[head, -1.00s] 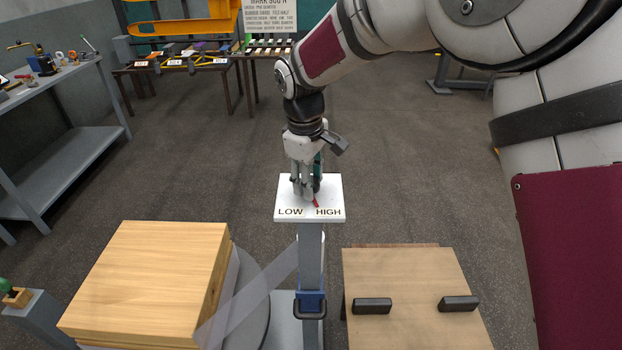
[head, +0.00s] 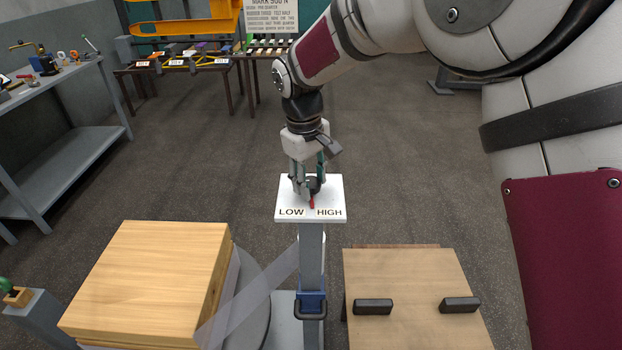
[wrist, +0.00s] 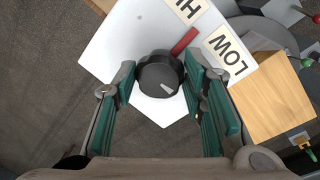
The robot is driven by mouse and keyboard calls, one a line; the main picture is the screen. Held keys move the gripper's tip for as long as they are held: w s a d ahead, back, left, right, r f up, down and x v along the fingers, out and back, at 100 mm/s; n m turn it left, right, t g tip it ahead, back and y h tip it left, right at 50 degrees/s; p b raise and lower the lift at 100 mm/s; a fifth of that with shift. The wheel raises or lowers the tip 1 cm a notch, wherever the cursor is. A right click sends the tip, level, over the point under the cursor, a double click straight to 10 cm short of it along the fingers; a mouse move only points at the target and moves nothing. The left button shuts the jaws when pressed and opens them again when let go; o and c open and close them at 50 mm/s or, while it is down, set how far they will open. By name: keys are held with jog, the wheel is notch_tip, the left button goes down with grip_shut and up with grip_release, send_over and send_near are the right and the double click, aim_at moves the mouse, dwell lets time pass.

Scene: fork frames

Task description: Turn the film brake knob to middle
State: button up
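A round black knob (head: 314,186) sits on a white panel (head: 335,190) marked LOW and HIGH, on a grey post. Its red pointer (head: 311,203) points at the gap between the two labels. The wrist view shows the knob (wrist: 158,75) with its red pointer (wrist: 184,41) between the HIGH label, partly cut off, and the LOW label (wrist: 229,52). My gripper (head: 308,178) is at the knob from above. In the wrist view its green-padded fingers (wrist: 159,75) stand apart on either side of the knob, with a narrow gap at the left finger.
A wooden block stack (head: 150,275) stands left of the post. A wooden board (head: 405,275) with two black handles lies right of it. A blue clamp (head: 311,300) is low on the post. A grey workbench (head: 70,115) stands at the far left.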

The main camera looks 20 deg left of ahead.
jog(key=o, duration=0.5)
jog(key=shift+c, duration=0.2)
notch_tip(320, 180, up, 12)
jog(key=s, duration=0.1)
jog(key=shift+a, duration=0.4)
jog(key=shift+s, duration=0.1)
